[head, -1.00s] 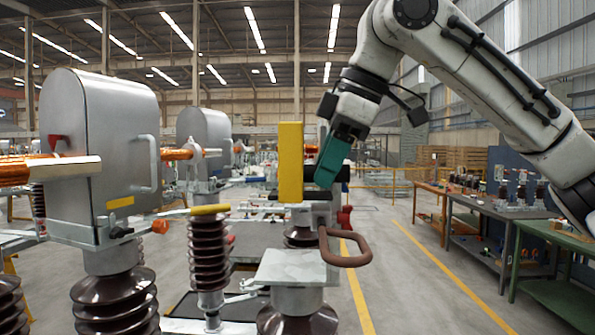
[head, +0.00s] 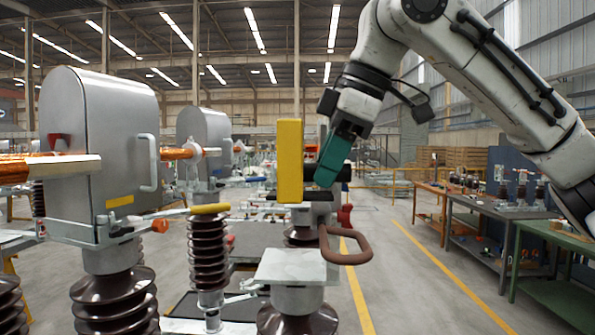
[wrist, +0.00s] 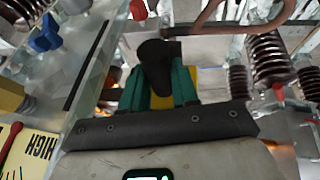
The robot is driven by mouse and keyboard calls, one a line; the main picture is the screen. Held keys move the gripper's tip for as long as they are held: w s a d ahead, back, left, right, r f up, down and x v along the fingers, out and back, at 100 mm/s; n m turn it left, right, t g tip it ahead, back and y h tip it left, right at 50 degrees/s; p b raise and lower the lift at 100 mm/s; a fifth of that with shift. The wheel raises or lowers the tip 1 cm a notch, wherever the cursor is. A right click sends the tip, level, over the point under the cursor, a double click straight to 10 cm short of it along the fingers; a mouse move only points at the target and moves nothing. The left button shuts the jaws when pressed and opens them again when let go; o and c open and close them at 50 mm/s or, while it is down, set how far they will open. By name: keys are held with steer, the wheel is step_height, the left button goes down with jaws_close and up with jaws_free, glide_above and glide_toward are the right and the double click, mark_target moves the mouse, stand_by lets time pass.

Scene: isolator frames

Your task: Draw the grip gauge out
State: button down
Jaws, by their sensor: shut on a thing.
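The grip gauge appears as an upright yellow block (head: 290,161) with a dark round handle; the wrist view shows the dark handle end (wrist: 156,65). My gripper (head: 333,160), with teal fingers, is just right of the yellow block in the head view. It is shut on the gauge's dark handle, which shows between the teal fingers (wrist: 158,88) in the wrist view. Some yellow shows behind the fingers there. The block stands above a metal bracket (head: 292,267) on a brown insulator. Whether its lower end touches anything is unclear.
A brown loop handle (head: 346,248) sits right of the bracket, close below my gripper. A grey metal housing (head: 112,150) with a side handle stands at left. Workbenches (head: 480,232) line the right side. The floor between has free room.

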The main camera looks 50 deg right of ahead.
steer(key=shift+s+a+b, duration=0.2)
steer(key=shift+s+a, duration=0.9)
steer(key=shift+a, duration=0.25)
steer(key=shift+s+a+b, duration=0.2)
steer(key=shift+s+a, duration=0.85)
steer(key=shift+a, duration=0.35)
steer(key=shift+s+a+b, duration=0.2)
steer(key=shift+s+a, duration=0.9)
steer(key=shift+a, duration=0.25)
steer(key=shift+s+a, duration=0.2)
steer(key=shift+a, duration=0.05)
